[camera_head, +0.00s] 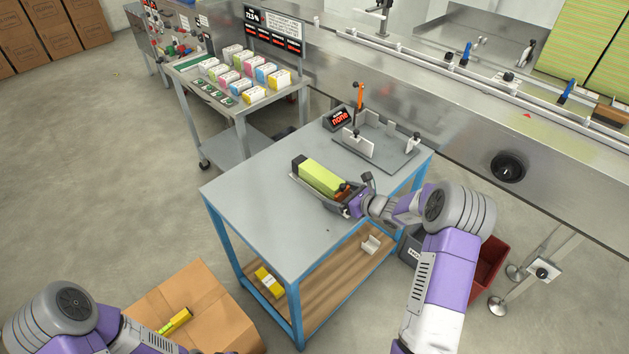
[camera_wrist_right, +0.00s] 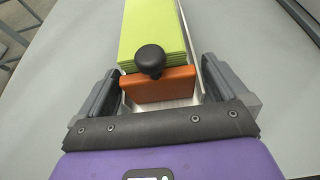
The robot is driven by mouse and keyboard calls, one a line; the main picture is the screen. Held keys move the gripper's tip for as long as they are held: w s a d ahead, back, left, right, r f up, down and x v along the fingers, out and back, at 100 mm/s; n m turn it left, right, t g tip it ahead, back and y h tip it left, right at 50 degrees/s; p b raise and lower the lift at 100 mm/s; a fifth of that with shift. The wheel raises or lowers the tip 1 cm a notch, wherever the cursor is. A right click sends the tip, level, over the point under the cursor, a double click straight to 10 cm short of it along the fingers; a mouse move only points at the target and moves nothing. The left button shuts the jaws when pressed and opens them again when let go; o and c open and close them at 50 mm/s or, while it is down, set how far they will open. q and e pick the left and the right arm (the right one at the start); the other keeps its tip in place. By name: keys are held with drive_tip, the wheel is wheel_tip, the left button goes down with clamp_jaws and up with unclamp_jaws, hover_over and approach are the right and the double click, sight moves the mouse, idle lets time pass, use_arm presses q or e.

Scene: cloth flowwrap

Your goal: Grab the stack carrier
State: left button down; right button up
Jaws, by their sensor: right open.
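The stack carrier (camera_head: 313,193) is a narrow metal tray on the grey table top, holding a lime-green stack (camera_head: 322,176). In the right wrist view the carrier's side wall (camera_wrist_right: 193,45) runs along the green stack (camera_wrist_right: 152,28). An orange block (camera_wrist_right: 158,85) with a black knob (camera_wrist_right: 150,58) closes its near end. My right gripper (camera_head: 342,202) is at that near end, low over the table. In the wrist view its open fingers (camera_wrist_right: 158,92) lie either side of the orange block, with no clear grip on it. My left gripper is out of view.
A grey fixture plate (camera_head: 375,158) with upright guides and a small display (camera_head: 342,118) stand at the table's back. A steel conveyor (camera_head: 430,100) runs behind. A cardboard box (camera_head: 190,290) is on the floor at the lower left. The table's left part is clear.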

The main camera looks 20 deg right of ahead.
drive_tip(key=shift+c, duration=0.3)
drive_tip(key=shift+r, duration=0.15)
drive_tip(key=c, duration=0.8)
